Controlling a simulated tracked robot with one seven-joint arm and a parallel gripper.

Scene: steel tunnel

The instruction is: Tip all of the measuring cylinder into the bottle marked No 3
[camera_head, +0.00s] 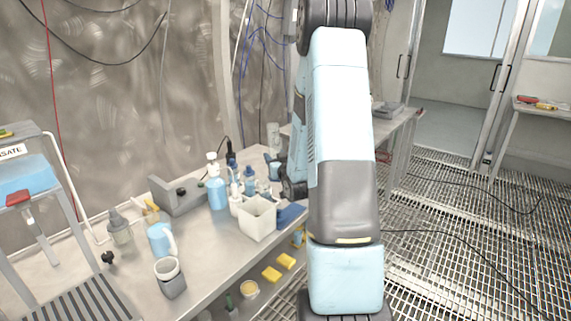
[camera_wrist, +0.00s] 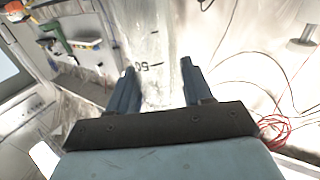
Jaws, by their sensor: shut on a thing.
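In the wrist view my gripper (camera_wrist: 158,76) is shut on the clear measuring cylinder (camera_wrist: 148,63), whose dark scale marks and a number show between the fingers. The glass is see-through, so its ends and any liquid level cannot be made out. In the head view my arm hides the gripper and the cylinder. Several bottles stand on the bench, among them a blue one with a white top (camera_head: 216,188) and smaller blue and white ones (camera_head: 250,182) behind a white box. No number can be read on any bottle, so I cannot tell which is No 3.
The grey bench (camera_head: 215,255) also carries an open white square box (camera_head: 257,218), a blue jug (camera_head: 160,240), a grey cup (camera_head: 172,280) and a clear bottle (camera_head: 120,232). Yellow blocks (camera_head: 271,274) lie below its front edge. Red cable (camera_wrist: 275,128) hangs at right in the wrist view.

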